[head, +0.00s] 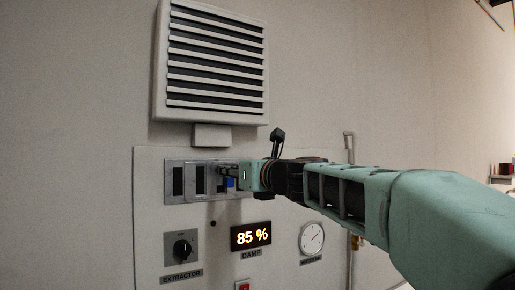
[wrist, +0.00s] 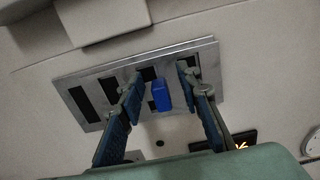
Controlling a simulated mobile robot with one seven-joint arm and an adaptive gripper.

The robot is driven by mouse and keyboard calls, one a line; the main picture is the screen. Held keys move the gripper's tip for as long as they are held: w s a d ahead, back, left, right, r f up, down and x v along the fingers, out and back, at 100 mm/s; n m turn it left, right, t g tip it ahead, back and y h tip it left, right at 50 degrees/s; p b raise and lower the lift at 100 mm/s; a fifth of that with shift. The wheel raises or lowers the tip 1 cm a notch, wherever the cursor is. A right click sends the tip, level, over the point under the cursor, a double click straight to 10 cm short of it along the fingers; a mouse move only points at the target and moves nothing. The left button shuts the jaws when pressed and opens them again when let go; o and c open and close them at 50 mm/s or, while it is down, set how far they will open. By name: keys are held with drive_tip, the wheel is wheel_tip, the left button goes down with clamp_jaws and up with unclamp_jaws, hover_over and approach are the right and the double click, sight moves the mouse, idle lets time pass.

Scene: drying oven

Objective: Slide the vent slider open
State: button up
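The vent slider is a grey metal plate with dark slots (head: 173,181), set on the wall panel below the louvred vent. It also shows in the wrist view (wrist: 62,82), tilted across the middle. Its small blue knob (wrist: 161,96) stands out from the plate. In the head view the knob (head: 231,183) is partly hidden by my gripper (head: 228,170). My gripper is open in the wrist view (wrist: 163,74), with one finger on each side of the knob. Gaps show between knob and fingers; I cannot tell the exact depth of the fingertips relative to the plate.
A louvred vent (head: 215,62) juts from the wall above, with a small box (head: 210,134) under it. Below the slider are an extractor dial (head: 182,248), a display reading 85 % (head: 251,236) and a round gauge (head: 312,238).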

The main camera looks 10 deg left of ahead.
drive_tip(key=shift+r, duration=3.65)
